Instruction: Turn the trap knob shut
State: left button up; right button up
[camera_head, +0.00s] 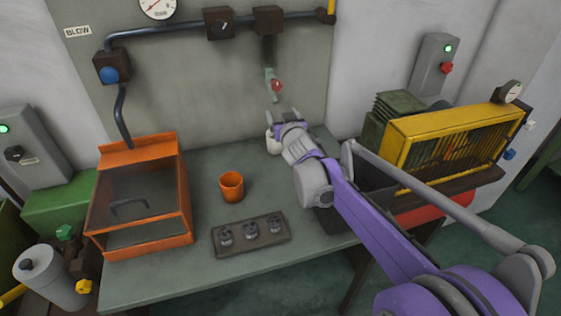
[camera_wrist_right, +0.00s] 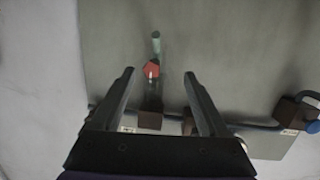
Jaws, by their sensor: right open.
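A small red knob (camera_head: 277,86), which looks like the trap knob, sits on a pale green fitting (camera_head: 269,76) hanging below a dark block on the wall pipe. In the right wrist view the red knob (camera_wrist_right: 152,69) has a pale mark on its face and appears between my fingertips, with the green fitting (camera_wrist_right: 156,40) beyond it. My right gripper (camera_head: 282,126) is open and empty, below the knob and apart from it in the head view. Its two dark fingers (camera_wrist_right: 159,73) frame the knob in the wrist view. My left gripper is not in view.
The grey bench (camera_head: 200,274) holds an orange box (camera_head: 186,195), an orange cup (camera_head: 232,186) and a dark tray (camera_head: 281,236) with several metal parts. A yellow guarded unit (camera_head: 398,150) stands right of my arm. A pipe (camera_head: 170,31) runs along the wall above.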

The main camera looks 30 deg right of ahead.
jog(key=s+a+f+g, duration=0.2)
jog(key=s+a+f, duration=0.1)
jog(key=s, duration=0.2)
jog(key=s+a+f+g, duration=0.1)
jog(key=s+a+f, duration=0.2)
jog(key=s, duration=0.3)
jog(key=shift+s+a+g+y+p, duration=0.15)
jog(key=shift+a+g+y+p, duration=0.25)
jog(key=shift+a, duration=0.2)
